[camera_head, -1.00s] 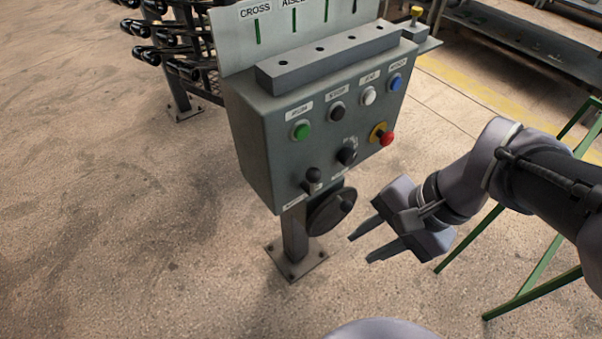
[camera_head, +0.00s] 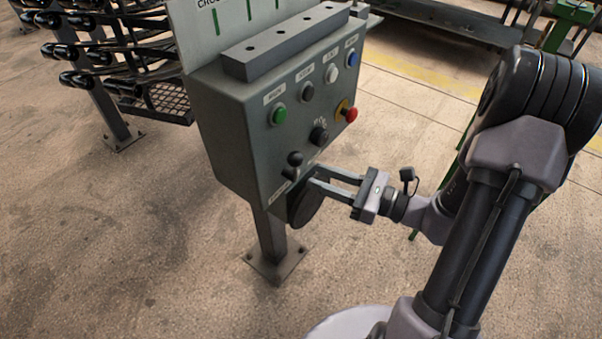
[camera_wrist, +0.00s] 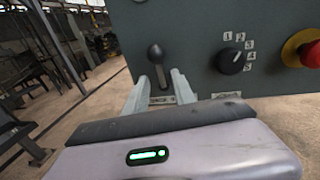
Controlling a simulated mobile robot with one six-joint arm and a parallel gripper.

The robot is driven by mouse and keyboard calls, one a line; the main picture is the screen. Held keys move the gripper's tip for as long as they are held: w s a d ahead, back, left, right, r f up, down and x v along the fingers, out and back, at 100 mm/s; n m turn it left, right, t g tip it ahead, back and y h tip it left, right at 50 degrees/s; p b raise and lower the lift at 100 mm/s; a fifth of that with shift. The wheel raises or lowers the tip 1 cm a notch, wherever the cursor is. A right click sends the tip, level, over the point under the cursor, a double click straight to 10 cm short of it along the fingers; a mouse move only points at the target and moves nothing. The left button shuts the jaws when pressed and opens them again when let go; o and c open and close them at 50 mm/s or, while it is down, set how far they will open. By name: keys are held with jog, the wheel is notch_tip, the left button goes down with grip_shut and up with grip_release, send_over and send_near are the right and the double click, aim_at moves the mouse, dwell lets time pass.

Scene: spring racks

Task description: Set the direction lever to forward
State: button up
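The direction lever (camera_head: 293,163) is a small black knob on a short stem, low on the front of the grey control box (camera_head: 232,140). In the wrist view the lever (camera_wrist: 155,54) stands upright in its slot, above a label plate (camera_wrist: 162,99). My gripper (camera_head: 312,181) is open, its two fingers pointing at the box just below and right of the lever. In the wrist view the fingers (camera_wrist: 158,80) lie on either side of the lever's lower part. I cannot tell whether they touch it. The label text is too small to read surely.
A rotary selector (camera_wrist: 233,60) with numbers sits right of the lever. A red emergency button (camera_head: 349,114) and green, black, white and blue buttons are above. A dark round disc (camera_head: 305,206) hangs under the box by the post (camera_head: 268,235). A rack (camera_head: 115,60) stands behind left.

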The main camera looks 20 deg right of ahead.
aim_at(291, 165)
jog(key=x, duration=0.5)
jog(key=shift+w+a+b, duration=0.15)
jog(key=shift+b, duration=0.15)
grip_shut()
jog(key=shift+r, duration=0.1)
dwell(0.9)
